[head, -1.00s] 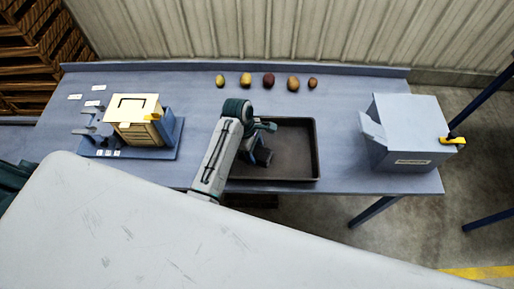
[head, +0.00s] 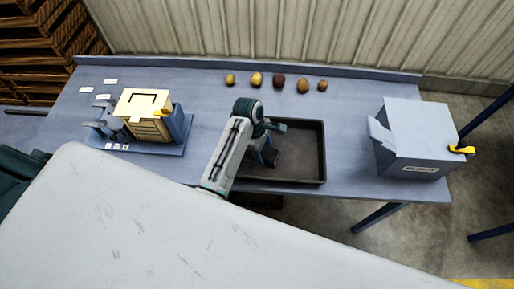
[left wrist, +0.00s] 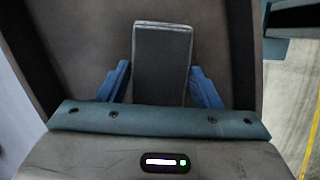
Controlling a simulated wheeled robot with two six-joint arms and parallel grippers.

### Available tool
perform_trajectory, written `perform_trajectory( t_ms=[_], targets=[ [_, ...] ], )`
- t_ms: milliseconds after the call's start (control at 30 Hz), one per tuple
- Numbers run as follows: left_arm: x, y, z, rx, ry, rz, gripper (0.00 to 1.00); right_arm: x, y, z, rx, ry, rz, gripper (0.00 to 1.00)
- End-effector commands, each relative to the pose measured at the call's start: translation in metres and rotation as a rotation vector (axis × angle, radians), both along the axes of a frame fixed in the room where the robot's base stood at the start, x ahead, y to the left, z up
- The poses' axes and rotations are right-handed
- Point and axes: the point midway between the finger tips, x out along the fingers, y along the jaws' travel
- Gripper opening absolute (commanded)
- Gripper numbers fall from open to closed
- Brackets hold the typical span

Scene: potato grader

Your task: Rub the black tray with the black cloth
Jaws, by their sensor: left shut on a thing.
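The black tray (head: 306,152) is shallow and rectangular, with a raised rim, and lies at the front middle of the blue-grey table. My left gripper (head: 269,157) reaches down into its left half. In the left wrist view its blue fingers (left wrist: 161,85) are shut on a dark, flat, block-like piece, which I take to be the black cloth (left wrist: 162,62). The tray's dark floor (left wrist: 215,50) shows around it. In the head view the cloth is hidden by the gripper, and I cannot tell whether it touches the floor. My right gripper is not in view.
Several potatoes (head: 279,79) lie in a row behind the tray. A cream box (head: 143,118) on a blue stand is at the left. A grey-blue box (head: 412,140) with an open flap stands at the right end. Bare table (head: 350,130) separates it from the tray.

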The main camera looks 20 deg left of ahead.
Motion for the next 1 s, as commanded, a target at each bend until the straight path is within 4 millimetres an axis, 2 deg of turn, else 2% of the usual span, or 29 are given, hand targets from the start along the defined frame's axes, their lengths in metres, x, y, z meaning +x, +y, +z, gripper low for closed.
perform_trajectory(
  t_ms=[167,533,1000],
  targets=[
    [-0.002,-0.004,0.0,0.0,0.001,0.0,0.4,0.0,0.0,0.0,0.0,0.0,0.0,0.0],
    [-0.021,-0.008,-0.002,0.001,0.002,-0.001,0.4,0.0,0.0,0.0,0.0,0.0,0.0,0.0],
    [-0.029,0.025,0.0,0.002,0.0,0.0,0.4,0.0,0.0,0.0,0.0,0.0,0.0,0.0]
  ],
)
